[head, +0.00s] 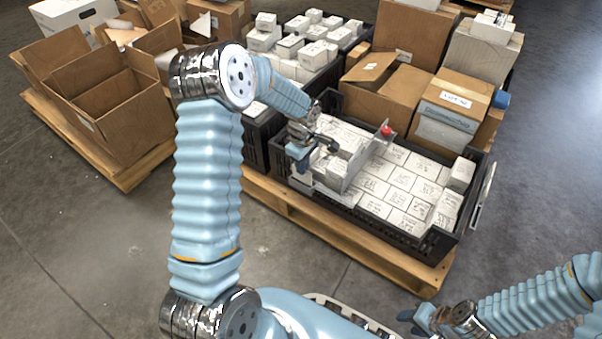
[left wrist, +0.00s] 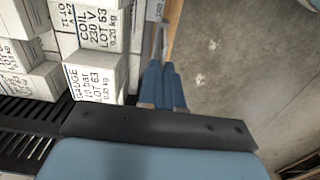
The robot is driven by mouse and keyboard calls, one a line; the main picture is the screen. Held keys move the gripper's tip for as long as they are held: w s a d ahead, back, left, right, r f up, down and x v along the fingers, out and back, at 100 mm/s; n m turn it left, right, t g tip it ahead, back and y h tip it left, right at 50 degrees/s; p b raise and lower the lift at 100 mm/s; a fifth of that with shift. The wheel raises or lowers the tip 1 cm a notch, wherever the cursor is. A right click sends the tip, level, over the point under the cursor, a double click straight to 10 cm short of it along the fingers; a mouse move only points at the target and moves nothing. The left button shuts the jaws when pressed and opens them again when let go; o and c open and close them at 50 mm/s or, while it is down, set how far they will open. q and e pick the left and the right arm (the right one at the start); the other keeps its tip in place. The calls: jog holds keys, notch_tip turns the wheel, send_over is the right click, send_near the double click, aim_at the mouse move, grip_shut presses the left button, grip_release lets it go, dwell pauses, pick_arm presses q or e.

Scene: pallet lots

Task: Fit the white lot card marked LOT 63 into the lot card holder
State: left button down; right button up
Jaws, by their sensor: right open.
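My left gripper (head: 303,152) is over the left part of the black tote. In the left wrist view, its blue fingers (left wrist: 161,75) lie close together, with no card clearly seen between them. A small pale piece (left wrist: 155,10) with faint marks shows beyond the tips; I cannot tell whether it is the lot card. My right gripper (head: 418,319) is open, low at the front right.
The black tote (head: 400,236), full of white boxes marked LOT 63 (left wrist: 97,78), stands on a wooden pallet (head: 340,236). Brown cartons (head: 450,98) are behind, open cartons (head: 110,100) at left. The front floor is clear.

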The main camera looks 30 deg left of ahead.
pick_arm(q)
jog(key=shift+w+a+f+b, duration=0.1)
jog(key=shift+a+f+b, duration=0.1)
jog(key=shift+f, duration=0.75)
jog(key=shift+w+a+f+b, duration=0.1)
jog(key=shift+f+b, duration=0.05)
jog(key=shift+f, duration=0.8)
jog(key=shift+f, duration=0.15)
jog(key=c, duration=1.3)
grip_release()
